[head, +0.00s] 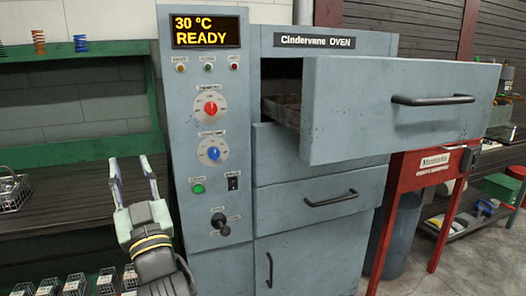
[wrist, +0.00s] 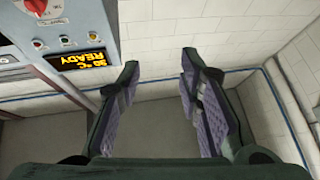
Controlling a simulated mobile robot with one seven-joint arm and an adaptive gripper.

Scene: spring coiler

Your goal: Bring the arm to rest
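My gripper (head: 134,179) is raised in front of the left side of the oven's control panel, with its fingers pointing up. In the wrist view my gripper (wrist: 160,85) shows two fingers well apart with nothing between them. The grey-blue oven (head: 345,42) stands at the centre of the head view. Its top drawer (head: 395,110) is pulled out, and the inside is mostly hidden. The display (head: 206,31) reads 30 °C READY. It shows upside down in the wrist view (wrist: 82,60).
A red stand (head: 408,190) is right of the oven. The open drawer juts out at right.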

